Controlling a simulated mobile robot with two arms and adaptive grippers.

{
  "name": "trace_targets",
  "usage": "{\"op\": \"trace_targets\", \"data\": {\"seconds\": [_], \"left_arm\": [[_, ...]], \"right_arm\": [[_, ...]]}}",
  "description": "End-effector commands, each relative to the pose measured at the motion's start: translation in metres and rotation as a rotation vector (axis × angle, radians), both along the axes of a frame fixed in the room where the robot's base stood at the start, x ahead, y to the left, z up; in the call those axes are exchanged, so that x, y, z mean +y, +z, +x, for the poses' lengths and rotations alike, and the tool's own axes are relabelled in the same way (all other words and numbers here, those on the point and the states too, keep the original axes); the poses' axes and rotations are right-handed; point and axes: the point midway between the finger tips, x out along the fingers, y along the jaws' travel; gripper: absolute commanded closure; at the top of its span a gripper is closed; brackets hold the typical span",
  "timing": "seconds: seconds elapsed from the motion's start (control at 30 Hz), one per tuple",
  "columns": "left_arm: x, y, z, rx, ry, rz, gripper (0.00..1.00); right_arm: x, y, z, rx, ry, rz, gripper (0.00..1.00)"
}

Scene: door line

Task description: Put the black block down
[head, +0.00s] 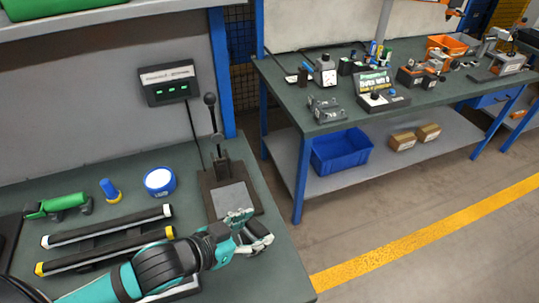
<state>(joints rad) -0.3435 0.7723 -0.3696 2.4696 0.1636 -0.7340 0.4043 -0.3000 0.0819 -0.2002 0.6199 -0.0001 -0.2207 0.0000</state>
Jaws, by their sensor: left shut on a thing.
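My left arm comes in from the bottom left over the green-topped bench. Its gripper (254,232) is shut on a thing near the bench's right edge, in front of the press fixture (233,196). The held thing is mostly hidden by the fingers and too small to make out clearly; I take it to be the black block. I see no other loose black block for certain. I cannot tell whether the held thing touches the bench. My right gripper is not in view.
On the bench are a blue-and-white round tin (159,182), a blue-and-yellow piece (110,190), a green tool (58,205) and two dark bars (108,226). A second bench (330,122) stands beyond, with a blue bin (341,152) below. Open floor lies to the right.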

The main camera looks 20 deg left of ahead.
Motion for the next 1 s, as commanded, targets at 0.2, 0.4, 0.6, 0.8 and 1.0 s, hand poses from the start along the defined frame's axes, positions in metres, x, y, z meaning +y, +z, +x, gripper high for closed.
{"op": "trace_targets", "data": {"seconds": [0.2, 0.4, 0.6, 0.8, 1.0], "left_arm": [[0.000, 0.006, 0.005, -0.005, 0.024, -0.003, 0.89], [0.014, 0.032, 0.039, -0.010, 0.188, -0.013, 0.89], [0.033, 0.059, 0.064, -0.005, 0.387, -0.013, 0.89], [0.046, 0.074, 0.072, -0.003, 0.509, -0.007, 0.89], [0.049, 0.076, 0.073, -0.003, 0.534, -0.002, 0.89]], "right_arm": [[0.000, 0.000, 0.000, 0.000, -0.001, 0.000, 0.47], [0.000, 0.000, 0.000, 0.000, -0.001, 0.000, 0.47], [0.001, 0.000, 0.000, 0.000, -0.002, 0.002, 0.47], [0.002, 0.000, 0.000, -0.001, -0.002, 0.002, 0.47], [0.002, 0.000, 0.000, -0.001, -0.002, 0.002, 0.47]]}}
